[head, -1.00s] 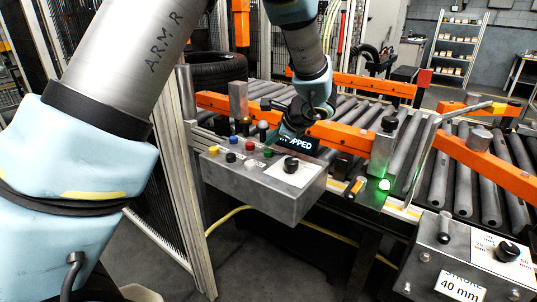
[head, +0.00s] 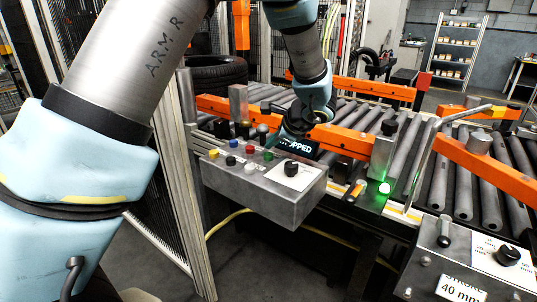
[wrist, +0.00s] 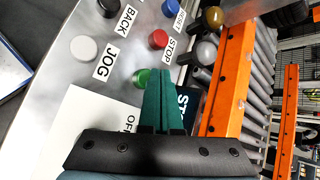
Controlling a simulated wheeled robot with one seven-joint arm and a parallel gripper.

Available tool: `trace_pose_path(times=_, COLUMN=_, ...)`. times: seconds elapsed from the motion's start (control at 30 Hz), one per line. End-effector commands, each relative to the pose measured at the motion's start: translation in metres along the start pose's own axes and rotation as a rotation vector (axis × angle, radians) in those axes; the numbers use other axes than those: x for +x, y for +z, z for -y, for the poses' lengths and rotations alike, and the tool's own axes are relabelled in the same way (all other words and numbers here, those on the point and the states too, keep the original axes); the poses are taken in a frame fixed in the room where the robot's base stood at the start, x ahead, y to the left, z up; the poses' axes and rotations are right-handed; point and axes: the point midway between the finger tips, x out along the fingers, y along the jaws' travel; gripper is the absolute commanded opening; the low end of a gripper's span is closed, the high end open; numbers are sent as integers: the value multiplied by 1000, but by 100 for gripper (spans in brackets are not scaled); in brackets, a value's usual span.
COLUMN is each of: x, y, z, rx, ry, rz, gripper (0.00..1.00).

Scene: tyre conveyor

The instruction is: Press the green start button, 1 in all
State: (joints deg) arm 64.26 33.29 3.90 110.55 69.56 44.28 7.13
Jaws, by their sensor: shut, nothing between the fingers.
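The green button (head: 268,156) sits on the grey control box, at the right end of its coloured buttons. In the wrist view the green button (wrist: 141,78) is beside the fingertips and partly covered by them. My gripper (head: 273,146) is shut and empty, its dark green fingers pointing down toward the button from behind. In the wrist view the gripper (wrist: 157,74) reaches just right of the button's visible part. I cannot tell whether the tips touch it. A display (head: 298,147) behind the box reads partly "OPPED", its left part hidden by my gripper.
A red button (wrist: 158,39), a white JOG button (wrist: 83,48) and a blue button (wrist: 172,8) are close by. A black knob (head: 291,170) stands right of the green button. Orange rails (head: 340,138) and the roller conveyor lie behind. A green lamp (head: 384,188) glows at right.

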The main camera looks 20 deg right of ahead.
Motion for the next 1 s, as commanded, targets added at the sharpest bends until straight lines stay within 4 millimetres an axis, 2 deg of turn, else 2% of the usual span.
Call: trace_pose_path(times=1.0, x=5, y=-4, z=-4, rx=0, ry=0, rz=0, gripper=0)
